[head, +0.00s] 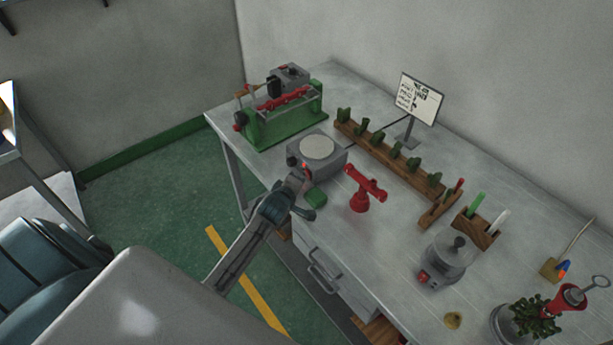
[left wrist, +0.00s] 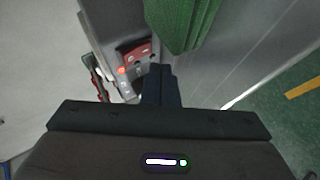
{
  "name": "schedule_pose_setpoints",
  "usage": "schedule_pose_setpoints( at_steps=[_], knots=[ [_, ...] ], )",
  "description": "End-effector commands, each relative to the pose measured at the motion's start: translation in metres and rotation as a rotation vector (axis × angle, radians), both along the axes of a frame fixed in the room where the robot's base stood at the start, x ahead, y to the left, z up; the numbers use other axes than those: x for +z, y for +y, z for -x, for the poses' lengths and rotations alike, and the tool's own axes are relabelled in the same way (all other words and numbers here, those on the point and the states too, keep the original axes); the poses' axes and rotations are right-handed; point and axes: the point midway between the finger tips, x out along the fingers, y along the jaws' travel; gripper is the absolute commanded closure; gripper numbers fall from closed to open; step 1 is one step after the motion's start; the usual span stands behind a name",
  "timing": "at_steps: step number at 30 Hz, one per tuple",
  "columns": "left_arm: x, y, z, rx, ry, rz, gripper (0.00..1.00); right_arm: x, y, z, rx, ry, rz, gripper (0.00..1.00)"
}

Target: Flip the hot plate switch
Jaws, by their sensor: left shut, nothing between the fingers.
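The hot plate (head: 300,155) is a grey box with a round cream top, at the back left of the bench. My left gripper (head: 304,174) is at its front side, shut and empty. A small red part shows by the fingertips in the head view; whether they touch it is unclear. In the left wrist view my shut fingers (left wrist: 160,82) point at a grey body with a red panel (left wrist: 136,52) and a glowing red spot (left wrist: 122,70). The switch's position cannot be made out. My right gripper is not in view.
A red stand (head: 362,190) is to the right. A green machine (head: 285,118) stands behind left.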

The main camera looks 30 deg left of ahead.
Motion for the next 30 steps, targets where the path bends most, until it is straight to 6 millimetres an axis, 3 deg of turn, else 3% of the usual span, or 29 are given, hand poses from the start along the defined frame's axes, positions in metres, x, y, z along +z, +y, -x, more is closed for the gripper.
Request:
schedule_pose_setpoints(
  at_steps=[10, 22, 30],
  knots=[
    [0.001, 0.002, 0.003, 0.000, 0.001, 0.000, 1.00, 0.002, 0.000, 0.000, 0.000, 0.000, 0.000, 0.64],
    [0.006, 0.016, 0.039, 0.000, 0.002, -0.001, 1.00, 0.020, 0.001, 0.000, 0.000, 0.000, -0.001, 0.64],
    [0.006, 0.019, 0.046, 0.000, 0.000, 0.001, 1.00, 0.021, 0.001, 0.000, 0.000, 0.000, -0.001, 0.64]
  ],
)
